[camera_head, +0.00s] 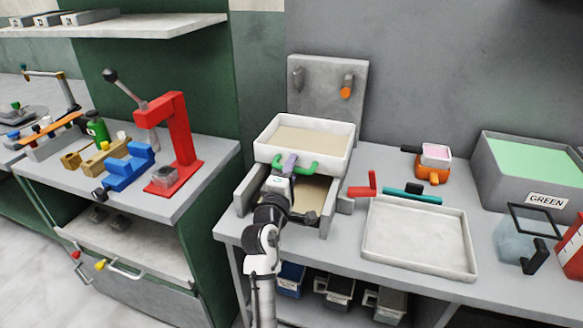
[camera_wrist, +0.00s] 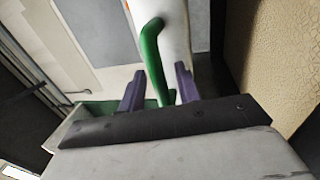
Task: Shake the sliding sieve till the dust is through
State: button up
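The sieve (camera_head: 342,142) is a white, open box with a beige layer inside, on the rails of a grey frame (camera_head: 244,192). A green handle (camera_head: 312,168) is on its near side. My gripper (camera_head: 290,162) is at this handle. In the wrist view, the green handle (camera_wrist: 152,45) runs between the purple fingers of my gripper (camera_wrist: 158,90). The fingers stand apart, with a gap beside the handle at the left one. Beige material (camera_head: 308,193) shows under the sieve, within the frame. My arm hides part of the frame's front.
A grey plate with an orange knob (camera_head: 346,92) stands behind the sieve. To the right are a red bracket (camera_head: 364,186), a shallow white tray (camera_head: 420,262) and a bin labelled GREEN (camera_head: 490,178). A red press (camera_head: 180,130) stands on the left bench.

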jog(key=shift+c, duration=0.2)
grip_shut()
jog(key=r+v, duration=0.1)
jog(key=v, duration=0.7)
jog(key=shift+s+r+b, duration=0.15)
jog(key=shift+r+b, duration=0.1)
jog(key=shift+b, duration=0.1)
jog(key=shift+o, duration=0.2)
grip_release()
